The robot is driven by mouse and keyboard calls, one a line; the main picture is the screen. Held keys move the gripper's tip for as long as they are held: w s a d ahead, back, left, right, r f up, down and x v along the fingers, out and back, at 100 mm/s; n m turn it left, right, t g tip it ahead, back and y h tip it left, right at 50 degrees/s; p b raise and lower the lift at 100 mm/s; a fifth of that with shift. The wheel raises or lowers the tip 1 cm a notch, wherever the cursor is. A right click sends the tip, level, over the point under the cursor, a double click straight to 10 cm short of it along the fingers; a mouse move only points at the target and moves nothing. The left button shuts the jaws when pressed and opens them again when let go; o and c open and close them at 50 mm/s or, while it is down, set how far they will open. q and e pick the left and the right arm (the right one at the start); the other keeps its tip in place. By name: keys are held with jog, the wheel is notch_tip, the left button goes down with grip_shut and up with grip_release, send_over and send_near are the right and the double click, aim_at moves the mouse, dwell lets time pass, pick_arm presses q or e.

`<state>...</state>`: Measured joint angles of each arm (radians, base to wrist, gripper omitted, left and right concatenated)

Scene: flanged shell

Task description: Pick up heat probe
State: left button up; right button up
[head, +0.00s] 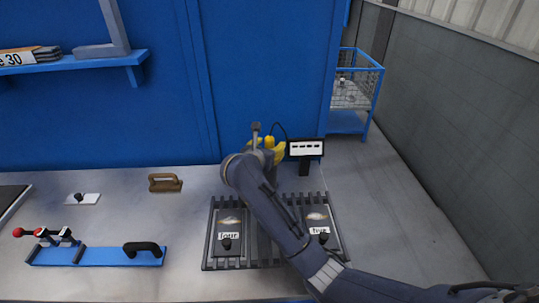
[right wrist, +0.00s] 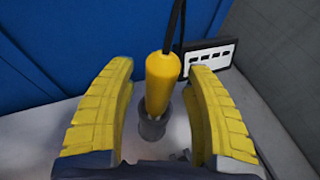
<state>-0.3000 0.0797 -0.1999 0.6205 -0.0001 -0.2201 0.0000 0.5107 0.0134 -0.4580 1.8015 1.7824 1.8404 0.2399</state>
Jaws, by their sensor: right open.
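The heat probe has a yellow handle (right wrist: 162,82) with a black cable from its top. It stands upright in a small grey holder (right wrist: 151,128) in the right wrist view; in the head view a bit of the yellow handle (head: 269,142) shows behind my arm. My right gripper (right wrist: 162,70), with yellow fingers, is open, one finger on each side of the probe, with gaps on both sides. In the head view the right gripper (head: 278,155) is mostly hidden by its own wrist. My left gripper is not in view.
A display box (head: 305,148) stands just right of the probe, near the blue back wall (head: 100,120). Two black plates labelled four (head: 228,243) and five (head: 320,238) lie under my right arm. A blue clamp fixture (head: 100,256) and a brown handle (head: 165,183) lie left.

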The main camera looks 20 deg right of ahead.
jog(key=shift+c, duration=0.3)
grip_shut()
jog(key=shift+r, duration=0.1)
dwell(0.4)
